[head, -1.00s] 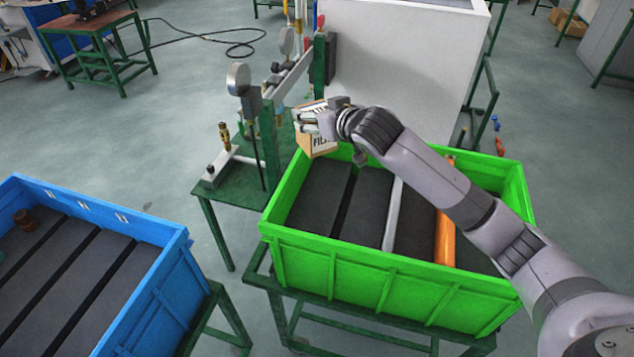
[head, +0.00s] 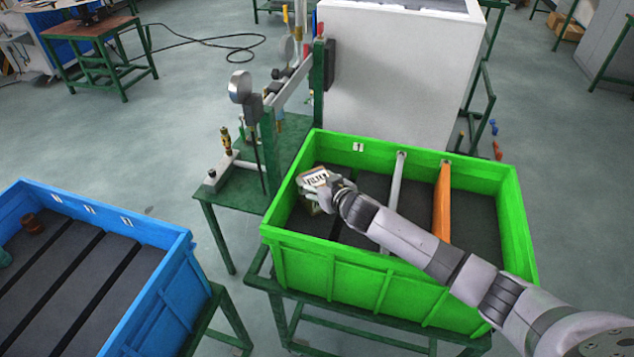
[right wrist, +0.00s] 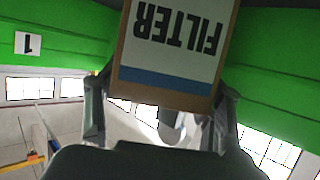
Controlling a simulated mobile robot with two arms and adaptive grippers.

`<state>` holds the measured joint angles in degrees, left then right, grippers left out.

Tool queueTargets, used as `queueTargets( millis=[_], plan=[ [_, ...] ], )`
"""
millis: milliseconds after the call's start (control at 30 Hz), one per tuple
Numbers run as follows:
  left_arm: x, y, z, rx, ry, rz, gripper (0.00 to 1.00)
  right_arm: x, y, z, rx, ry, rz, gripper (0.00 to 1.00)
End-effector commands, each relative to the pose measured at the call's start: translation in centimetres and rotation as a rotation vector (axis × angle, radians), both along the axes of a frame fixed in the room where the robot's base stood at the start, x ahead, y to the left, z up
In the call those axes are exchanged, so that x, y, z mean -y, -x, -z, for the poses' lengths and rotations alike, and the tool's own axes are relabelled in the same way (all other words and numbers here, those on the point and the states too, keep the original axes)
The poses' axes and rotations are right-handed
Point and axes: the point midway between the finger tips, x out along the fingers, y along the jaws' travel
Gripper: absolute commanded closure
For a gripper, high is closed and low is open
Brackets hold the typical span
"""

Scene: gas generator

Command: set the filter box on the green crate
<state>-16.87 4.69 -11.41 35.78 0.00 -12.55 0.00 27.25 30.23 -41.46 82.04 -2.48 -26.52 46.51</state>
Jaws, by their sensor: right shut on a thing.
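The filter box (head: 314,180) is a small brown carton with a white label reading FILTER. My right gripper (head: 321,190) is shut on it and holds it inside the left part of the green crate (head: 385,283), near the back-left corner. In the right wrist view the filter box (right wrist: 172,50) sits between the two fingers of my right gripper (right wrist: 160,105), with green crate walls (right wrist: 60,50) on both sides. The arm hides part of the crate floor, and I cannot tell whether the box touches it. My left gripper is not in view.
A grey bar (head: 394,190) and an orange tube (head: 441,205) divide the green crate. A blue crate (head: 165,285) stands at the left. A green stand with gauges (head: 240,86) is behind, beside a large white cabinet (head: 395,75).

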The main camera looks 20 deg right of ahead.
Motion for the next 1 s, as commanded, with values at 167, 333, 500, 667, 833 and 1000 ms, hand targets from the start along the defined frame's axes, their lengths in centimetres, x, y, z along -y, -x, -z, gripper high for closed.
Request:
queueTargets(
  millis=[167,333,500,667,833,1000],
  plan=[
    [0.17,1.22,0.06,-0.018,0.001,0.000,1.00,-0.07,-0.02,0.44,0.002,-0.002,-0.001,0.70],
    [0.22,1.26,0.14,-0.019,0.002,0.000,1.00,-0.06,-0.02,0.50,0.002,-0.002,-0.001,0.70],
    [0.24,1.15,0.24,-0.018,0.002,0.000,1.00,-0.06,0.02,0.75,0.000,0.000,-0.001,0.33],
    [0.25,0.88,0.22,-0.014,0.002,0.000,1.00,-0.05,0.02,0.74,0.000,0.000,-0.001,0.22],
    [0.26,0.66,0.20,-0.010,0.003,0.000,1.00,-0.04,0.01,0.73,0.000,0.000,-0.001,0.18],
    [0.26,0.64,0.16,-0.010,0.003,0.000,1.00,-0.03,0.00,0.67,0.001,-0.001,-0.001,0.18]
  ],
)
